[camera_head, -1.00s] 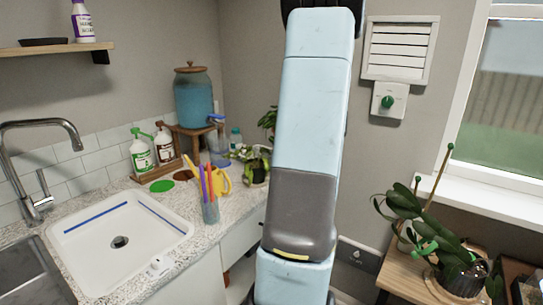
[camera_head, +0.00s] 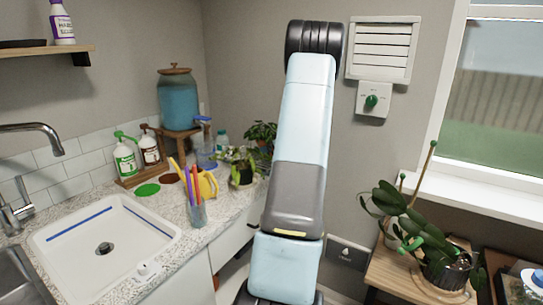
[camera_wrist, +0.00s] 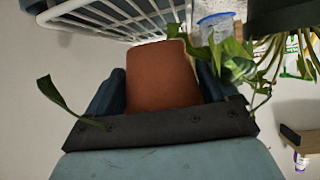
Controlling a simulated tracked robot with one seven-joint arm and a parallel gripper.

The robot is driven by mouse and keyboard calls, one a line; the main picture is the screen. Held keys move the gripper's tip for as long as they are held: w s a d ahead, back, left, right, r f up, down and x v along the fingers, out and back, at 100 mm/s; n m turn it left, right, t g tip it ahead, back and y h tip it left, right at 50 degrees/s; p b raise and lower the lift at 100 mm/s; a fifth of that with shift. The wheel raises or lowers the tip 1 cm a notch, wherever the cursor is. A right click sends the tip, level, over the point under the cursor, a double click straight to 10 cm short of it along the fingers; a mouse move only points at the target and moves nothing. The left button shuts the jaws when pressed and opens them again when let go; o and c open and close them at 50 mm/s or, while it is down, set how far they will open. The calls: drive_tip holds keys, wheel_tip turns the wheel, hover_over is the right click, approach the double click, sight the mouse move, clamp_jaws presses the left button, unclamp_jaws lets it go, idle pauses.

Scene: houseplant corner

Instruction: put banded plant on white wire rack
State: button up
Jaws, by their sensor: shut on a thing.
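My gripper (camera_wrist: 160,92) is shut on a terracotta pot (camera_wrist: 162,70), its dark fingers on either side in the wrist view. I take this as the banded plant; no band shows on the visible side of the pot. Green leaves show at both sides, but I cannot tell whether all belong to it. The white wire rack (camera_wrist: 115,20) shows at the top of the wrist view, close to the pot; I cannot tell whether they touch. In the head view my arm hides the gripper and pot, and the rack cannot be made out.
A dark pot (camera_wrist: 283,18) with trailing stems and a clear, blue-rimmed container (camera_wrist: 215,28) are near the held pot. The counter holds a leafy plant (camera_head: 243,172) and a pen cup (camera_head: 197,213). An orchid (camera_head: 440,262) stands on the right-hand wooden table.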

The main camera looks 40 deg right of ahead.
drive_tip(key=shift+w+d+f, duration=0.25)
drive_tip(key=shift+w+f, duration=0.1)
drive_tip(key=shift+f, duration=1.6)
drive_tip(key=shift+f, duration=0.1)
drive_tip(key=o, duration=1.3)
